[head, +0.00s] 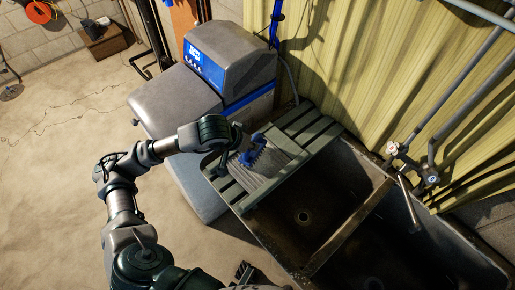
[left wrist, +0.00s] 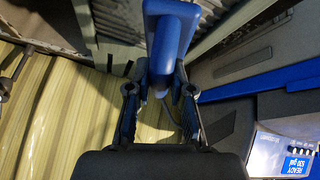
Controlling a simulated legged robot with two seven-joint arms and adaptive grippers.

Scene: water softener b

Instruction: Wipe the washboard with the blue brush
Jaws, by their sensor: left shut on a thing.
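The blue brush (head: 252,153) is held in my left gripper (head: 234,143), over the washboard (head: 268,172). The washboard is a grey ridged panel lying on the green slatted stand beside the sink. In the head view the brush's bristle side is down at the board's upper part; I cannot tell whether it touches. In the left wrist view my left gripper (left wrist: 160,92) has its fingers on either side of the blue brush (left wrist: 166,45), shut on it. A dark part at the bottom edge of the head view may be my right gripper (head: 246,273); its jaws are unclear.
A dark double-basin sink (head: 303,215) adjoins the stand on the right, with a tap (head: 405,190) beyond. The grey water softener (head: 228,62) stands behind the stand. Yellow corrugated wall (head: 385,75) closes the back. Open concrete floor lies left.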

